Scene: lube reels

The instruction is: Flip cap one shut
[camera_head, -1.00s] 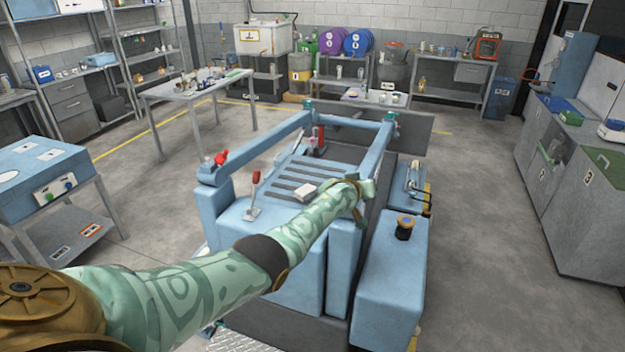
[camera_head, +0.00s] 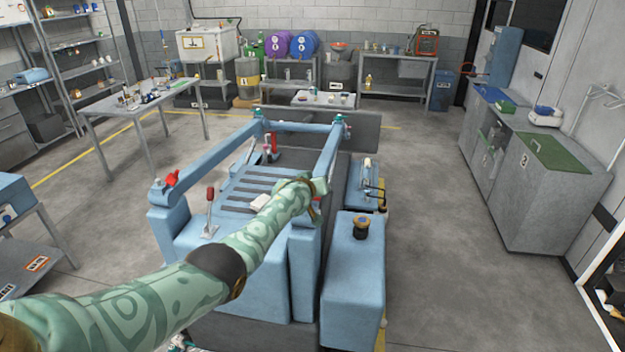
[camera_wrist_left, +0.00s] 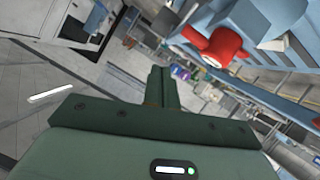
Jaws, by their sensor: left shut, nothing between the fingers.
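No mark in view tells me which part is cap one. A red fitting (camera_head: 172,179) sits on the left front end of the pale blue machine frame (camera_head: 215,157). A similar red part (camera_wrist_left: 215,45) shows close up in the left wrist view, beside blue rails; I cannot tell if it is the same one. My right gripper is out of view.
A red-handled lever (camera_head: 210,197) and a white block (camera_head: 260,202) are on the machine near my forearm. A workbench (camera_head: 150,98) stands back left. Cabinets (camera_head: 555,190) line the right. The floor between machine and cabinets is clear.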

